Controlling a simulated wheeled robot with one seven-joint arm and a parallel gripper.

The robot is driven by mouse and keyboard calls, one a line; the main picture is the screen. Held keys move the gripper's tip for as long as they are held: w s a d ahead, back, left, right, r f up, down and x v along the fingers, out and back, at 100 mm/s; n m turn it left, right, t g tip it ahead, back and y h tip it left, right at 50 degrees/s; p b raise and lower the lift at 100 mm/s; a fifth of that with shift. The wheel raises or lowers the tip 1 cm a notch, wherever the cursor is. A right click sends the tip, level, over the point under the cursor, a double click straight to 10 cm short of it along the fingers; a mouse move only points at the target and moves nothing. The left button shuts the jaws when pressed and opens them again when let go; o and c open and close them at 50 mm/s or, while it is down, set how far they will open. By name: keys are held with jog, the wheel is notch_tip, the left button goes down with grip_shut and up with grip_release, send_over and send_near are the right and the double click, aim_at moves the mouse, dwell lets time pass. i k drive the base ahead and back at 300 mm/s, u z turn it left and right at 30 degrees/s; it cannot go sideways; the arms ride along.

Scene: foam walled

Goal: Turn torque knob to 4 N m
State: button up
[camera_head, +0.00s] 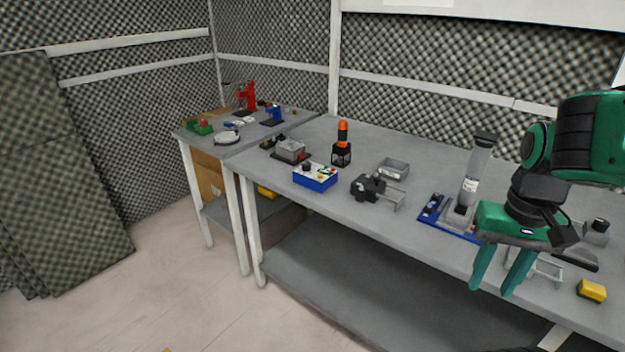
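A blue box (314,182) with a pale top panel stands near the front edge of the grey bench. On its top I see a dark knob (306,167) and small coloured parts. I cannot tell whether this is the torque knob, and no N m marks can be read. Another dark, knob-like part (600,224) sits on a grey block at the far right, partly behind my arm. My green gripper (492,290) points down at the right, in front of the bench edge in the picture. Its two fingers are apart with nothing between them.
A black clamp-like device (368,187), grey tray (393,168) and orange-topped tool (343,134) stand along the bench (410,235). A yellow block (591,290) lies at right.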

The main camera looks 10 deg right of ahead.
aim_at(306, 165)
jog(key=u, duration=0.55)
jog(key=i, duration=1.2)
jog(key=z, duration=0.35)
